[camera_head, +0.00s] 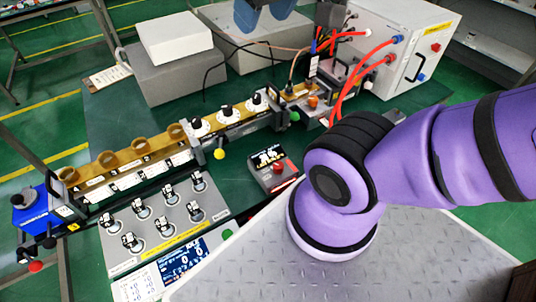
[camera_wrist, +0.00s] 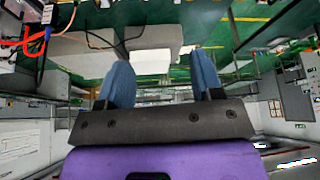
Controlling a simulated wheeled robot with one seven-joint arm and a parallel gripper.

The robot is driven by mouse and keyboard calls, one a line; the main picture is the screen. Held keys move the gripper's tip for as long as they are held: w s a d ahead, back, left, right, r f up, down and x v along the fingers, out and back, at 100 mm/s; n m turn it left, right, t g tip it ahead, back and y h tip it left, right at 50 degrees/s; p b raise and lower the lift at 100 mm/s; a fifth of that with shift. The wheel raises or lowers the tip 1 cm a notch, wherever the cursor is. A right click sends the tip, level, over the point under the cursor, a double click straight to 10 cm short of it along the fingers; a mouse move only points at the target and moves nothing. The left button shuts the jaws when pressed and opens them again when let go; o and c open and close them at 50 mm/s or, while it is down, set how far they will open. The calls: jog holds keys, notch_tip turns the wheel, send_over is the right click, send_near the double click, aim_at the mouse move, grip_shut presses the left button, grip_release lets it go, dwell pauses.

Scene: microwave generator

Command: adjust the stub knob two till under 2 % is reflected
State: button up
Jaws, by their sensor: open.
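Three stub knobs with black caps on white dials stand in a row on the brass-coloured waveguide (camera_head: 150,150). The middle one (camera_head: 227,112) is likely stub knob two, but I cannot read its label. One knob (camera_head: 199,125) is to its left and another (camera_head: 258,103) to its right. My gripper (camera_head: 265,12) shows at the top edge of the head view, above and beyond the knobs and apart from them. In the wrist view its two blue fingers (camera_wrist: 162,75) are spread with nothing between them. A screen (camera_head: 183,262) at the front shows figures too small to read.
A box with a red button (camera_head: 278,168) sits on the green bench. Grey boxes (camera_head: 175,75) stand behind. A white cabinet (camera_head: 400,45) with red cables (camera_head: 350,85) is at the right.

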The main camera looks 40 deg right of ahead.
jog(key=m+g, duration=0.5)
jog(key=m, duration=0.8)
send_over(227, 106)
notch_tip(227, 106, down, 28)
jog(key=shift+a+f, duration=0.1)
jog(key=shift+f, duration=0.05)
notch_tip(227, 106, down, 10)
jog(key=shift+f, duration=0.1)
